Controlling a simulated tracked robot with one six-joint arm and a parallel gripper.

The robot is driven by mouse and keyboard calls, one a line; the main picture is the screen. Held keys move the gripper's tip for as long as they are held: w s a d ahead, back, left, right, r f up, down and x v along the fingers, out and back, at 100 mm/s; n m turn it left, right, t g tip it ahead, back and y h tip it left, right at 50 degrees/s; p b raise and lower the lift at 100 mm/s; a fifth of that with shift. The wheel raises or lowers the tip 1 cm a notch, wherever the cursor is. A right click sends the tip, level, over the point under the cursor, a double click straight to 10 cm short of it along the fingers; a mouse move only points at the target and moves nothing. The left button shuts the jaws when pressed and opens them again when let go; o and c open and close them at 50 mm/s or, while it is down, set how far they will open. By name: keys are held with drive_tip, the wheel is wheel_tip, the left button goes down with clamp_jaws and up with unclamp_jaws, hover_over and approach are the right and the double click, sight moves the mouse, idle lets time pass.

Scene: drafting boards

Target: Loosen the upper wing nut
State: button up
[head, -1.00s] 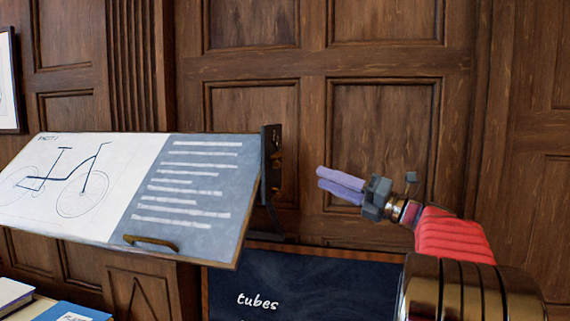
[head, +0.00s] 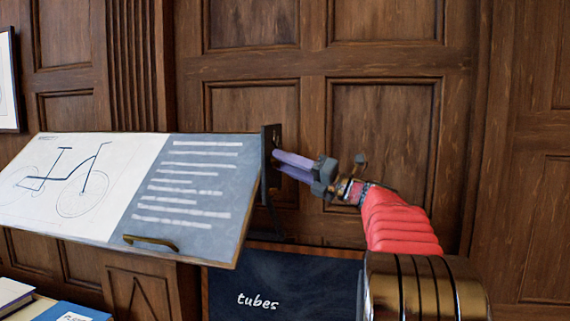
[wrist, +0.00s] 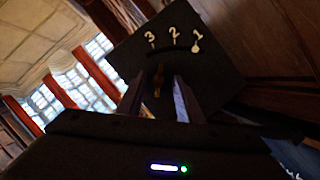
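A dark plate (head: 267,145) is fixed at the right end of the tilted drawing board (head: 205,170). My gripper (head: 276,162) reaches it from the right, with its purple fingertips at the plate's outer face. In the wrist view the plate (wrist: 200,68) carries white numerals 3, 2, 1 along a curved slot, with a white mark by the 1. A brass wing nut (wrist: 158,80) stands on the plate between my two fingers, which are apart on either side of it. I cannot tell whether the fingers touch it. In the head view the fingers hide it.
A dark navy panel (head: 290,285) lettered "tubes" stands below the board. A brass handle (head: 150,240) sits on the board's lower edge. Books (head: 75,317) lie at the lower left. A wood-panelled wall (head: 385,120) stands behind; the space right of the plate holds only my arm.

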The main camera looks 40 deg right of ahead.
drive_tip(key=shift+w+a, duration=0.1)
clamp_jaws()
idle(0.4)
drive_tip(key=shift+n, duration=0.4)
drive_tip(key=shift+w+d+f+n+g+y, duration=0.15)
drive_tip(key=shift+n+g+y, duration=1.25)
drive_tip(key=shift+n, duration=2.55)
drive_tip(key=shift+w+d+r+n+g+y, duration=0.1)
drive_tip(key=shift+n+g+y, duration=1.25)
drive_tip(key=shift+n, duration=2.65)
drive_tip(key=shift+w+d+f+n+g+y, duration=0.15)
drive_tip(key=shift+n+g+y, duration=1.25)
drive_tip(key=shift+n, duration=2.55)
drive_tip(key=shift+r+n+y, duration=0.1)
drive_tip(key=shift+n+y, duration=0.35)
drive_tip(key=shift+n, duration=0.35)
